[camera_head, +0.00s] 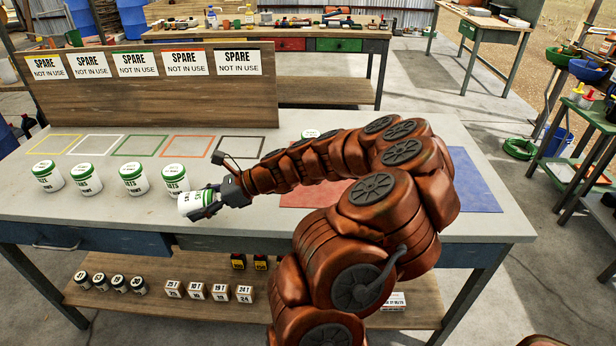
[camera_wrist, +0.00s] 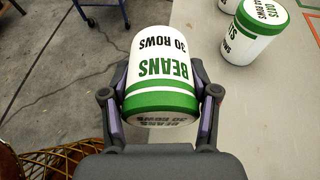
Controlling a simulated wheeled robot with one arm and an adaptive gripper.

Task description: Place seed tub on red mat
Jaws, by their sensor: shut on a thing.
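My gripper (camera_head: 208,202) is shut on a white seed tub (camera_head: 192,203) with green bands, near the table's front edge. In the wrist view, the jaws (camera_wrist: 160,98) grip both sides of this tub (camera_wrist: 160,52), which reads BEANS, 30 ROWS. It looks tipped over, and I cannot tell whether it touches the table. The red mat (camera_head: 300,193) lies on the table to the right of my gripper, partly hidden by my arm. Similar tubs stand in a row to the left (camera_head: 47,176) (camera_head: 86,181) (camera_head: 133,181) (camera_head: 175,179).
Another tub (camera_head: 311,134) shows partly behind my arm. A blue mat (camera_head: 474,182) lies at the right end of the table. Coloured outlines (camera_head: 140,145) and a board with SPARE signs (camera_head: 150,95) are at the back. Small jars (camera_head: 100,281) and boxes (camera_head: 208,291) sit on the lower shelf.

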